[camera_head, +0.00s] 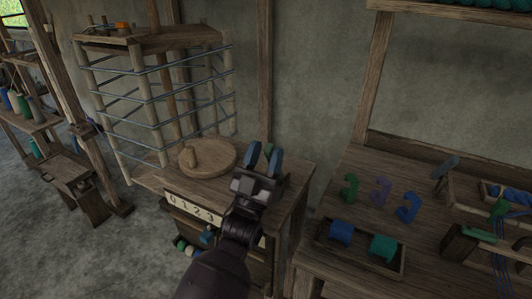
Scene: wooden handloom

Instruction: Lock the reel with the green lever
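My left gripper (264,160) reaches up from the bottom over the right part of a wooden stand (290,190). Its two blue fingers are apart. A small green piece, probably the green lever (267,150), shows between or just behind the fingertips. I cannot tell whether they touch it, and its lower part is hidden. Left of the gripper, a round wooden disc (222,157) with an upright wooden handle (190,158) lies on the stand. The tall reel (160,95) behind it is a wooden frame wound with blue-grey strands. My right gripper is not in view.
A number strip (190,207) is on the stand's front. A table (345,180) at right holds green, purple and blue number-shaped pieces (380,190), a tray (335,253) with blue and green spools, and loom parts. Floor is clear at lower left.

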